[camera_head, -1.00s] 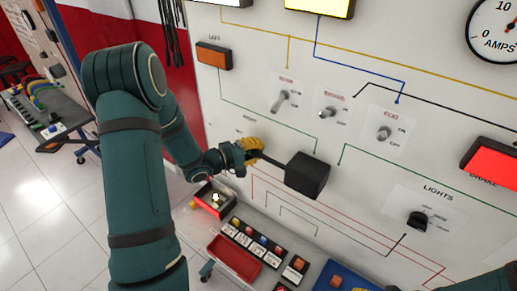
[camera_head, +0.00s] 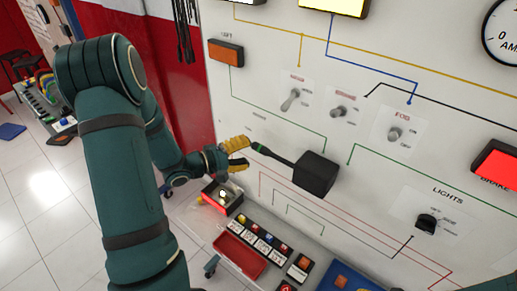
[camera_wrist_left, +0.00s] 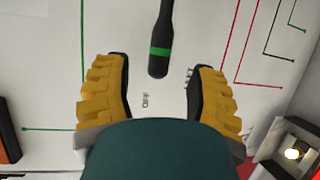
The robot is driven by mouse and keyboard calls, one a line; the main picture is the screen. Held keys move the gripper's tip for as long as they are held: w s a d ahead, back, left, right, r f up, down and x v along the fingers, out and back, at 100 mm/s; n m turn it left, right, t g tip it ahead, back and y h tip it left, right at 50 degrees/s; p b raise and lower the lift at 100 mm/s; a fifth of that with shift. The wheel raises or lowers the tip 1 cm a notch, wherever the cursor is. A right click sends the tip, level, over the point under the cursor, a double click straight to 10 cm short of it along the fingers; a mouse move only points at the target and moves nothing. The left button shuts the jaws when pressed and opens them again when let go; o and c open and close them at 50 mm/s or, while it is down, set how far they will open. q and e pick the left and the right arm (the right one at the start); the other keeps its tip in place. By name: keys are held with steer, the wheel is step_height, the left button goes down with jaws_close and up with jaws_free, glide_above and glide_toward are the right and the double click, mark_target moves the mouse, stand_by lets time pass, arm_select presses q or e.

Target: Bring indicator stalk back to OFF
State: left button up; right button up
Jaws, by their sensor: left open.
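The indicator stalk (camera_head: 275,155) is a black lever with a green band near its tip, reaching left and slightly up from a black box (camera_head: 316,173) on the white panel. My left gripper (camera_head: 238,155), with yellow fingers, is open just left of the tip. In the left wrist view the gripper (camera_wrist_left: 161,68) has one finger on each side of the tip, with visible gaps. My right gripper is out of view.
The panel carries toggle switches (camera_head: 291,99), an orange lamp (camera_head: 226,52), a red brake lamp (camera_head: 497,164) and a lights knob (camera_head: 426,223). Below are a lit red box (camera_head: 222,197) and a red tray (camera_head: 240,255). Open floor lies left.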

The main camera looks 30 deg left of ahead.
arm_select(q)
steer(key=v, duration=0.5)
stand_by(0.6)
